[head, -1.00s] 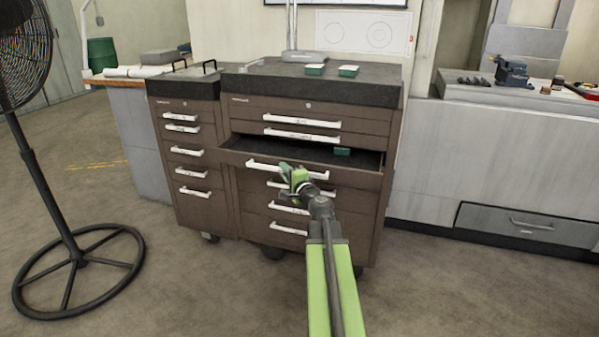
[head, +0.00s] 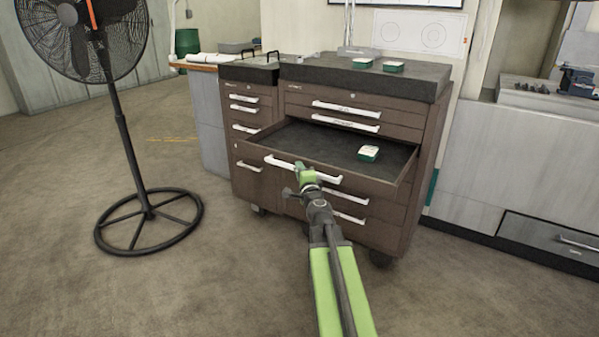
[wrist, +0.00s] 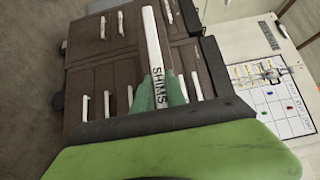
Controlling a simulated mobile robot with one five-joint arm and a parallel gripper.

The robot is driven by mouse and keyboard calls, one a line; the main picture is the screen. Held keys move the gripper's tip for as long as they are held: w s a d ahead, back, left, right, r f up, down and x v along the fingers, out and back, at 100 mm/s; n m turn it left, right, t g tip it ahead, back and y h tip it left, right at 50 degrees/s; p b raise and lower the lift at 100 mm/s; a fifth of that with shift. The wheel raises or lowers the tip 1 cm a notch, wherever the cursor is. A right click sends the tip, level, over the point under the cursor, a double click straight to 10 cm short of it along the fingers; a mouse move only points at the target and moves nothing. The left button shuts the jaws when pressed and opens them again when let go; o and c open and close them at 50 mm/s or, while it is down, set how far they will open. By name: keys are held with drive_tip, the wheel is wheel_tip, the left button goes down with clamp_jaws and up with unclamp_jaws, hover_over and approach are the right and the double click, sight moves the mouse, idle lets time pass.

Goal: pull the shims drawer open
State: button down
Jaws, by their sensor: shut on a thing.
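The shims drawer (head: 285,140) is pulled well out of the right part of the brown tool cabinet (head: 405,215). Its long white handle (head: 325,177) runs across its front. In the wrist view the handle (wrist: 153,50) carries the label "SHIMS". My gripper (head: 304,174) is shut on this handle, and its green fingers (wrist: 168,92) show on both sides of the bar in the wrist view. A small green and white box (head: 368,153) lies inside the drawer, toward the right. The rest of the drawer floor that shows is dark and bare.
Closed drawers with white handles (head: 346,109) lie above the open one. Two green and white boxes (head: 392,67) sit on the cabinet top. A black pedestal fan (head: 148,214) stands at left. Floor in front of the cabinet is clear.

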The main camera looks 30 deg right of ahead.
drive_tip(key=shift+s, duration=0.15)
drive_tip(key=c, duration=1.4)
unclamp_jaws()
drive_tip(key=shift+c, duration=0.2)
drive_tip(key=shift+o, duration=0.4)
drive_tip(key=shift+a, duration=0.1)
